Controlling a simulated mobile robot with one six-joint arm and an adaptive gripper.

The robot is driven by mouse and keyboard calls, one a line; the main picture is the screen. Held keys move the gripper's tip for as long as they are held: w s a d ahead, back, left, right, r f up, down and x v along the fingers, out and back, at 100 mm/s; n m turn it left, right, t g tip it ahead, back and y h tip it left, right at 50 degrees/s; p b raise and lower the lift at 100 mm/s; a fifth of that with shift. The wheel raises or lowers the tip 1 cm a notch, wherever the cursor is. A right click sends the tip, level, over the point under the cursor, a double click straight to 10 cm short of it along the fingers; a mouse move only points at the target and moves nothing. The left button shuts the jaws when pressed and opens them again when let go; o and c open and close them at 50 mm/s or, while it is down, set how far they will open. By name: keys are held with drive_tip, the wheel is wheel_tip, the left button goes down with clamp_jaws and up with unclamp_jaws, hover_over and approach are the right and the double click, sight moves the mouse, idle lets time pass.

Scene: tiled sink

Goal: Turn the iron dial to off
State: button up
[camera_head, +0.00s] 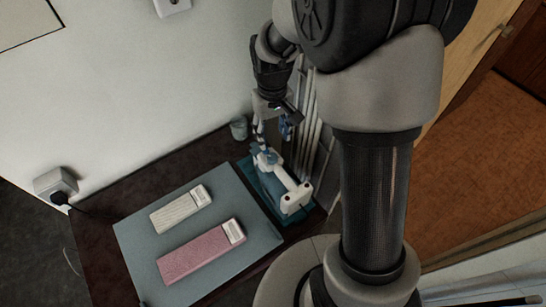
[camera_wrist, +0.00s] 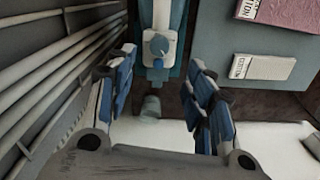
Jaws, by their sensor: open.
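The iron (camera_head: 292,194) is white and blue and lies on a teal pad at the right end of the dark table. In the wrist view the iron (camera_wrist: 158,72) is at the top centre, with a round blue-grey dial (camera_wrist: 159,46) on its white part. My gripper (camera_head: 273,130) is over the far end of the iron in the head view. In the wrist view my gripper (camera_wrist: 162,82) is open and empty, its blue-padded fingers apart on either side of the iron's line. The dial lies beyond the fingertips. I cannot read its setting.
A grey-blue mat (camera_head: 140,238) holds a white bundle (camera_head: 181,209) and a pink bundle (camera_head: 202,251), left of the iron. A small grey cup (camera_head: 239,129) stands near the wall. White pipes (camera_wrist: 60,62) run close beside my gripper. A plug socket (camera_head: 56,184) is at left.

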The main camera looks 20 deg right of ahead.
sight(273, 157)
wheel_tip(273, 157, down, 11)
drive_tip(key=b, duration=0.3)
drive_tip(key=shift+r, duration=0.2)
drive_tip(key=shift+c, duration=0.5)
drive_tip(key=c, duration=1)
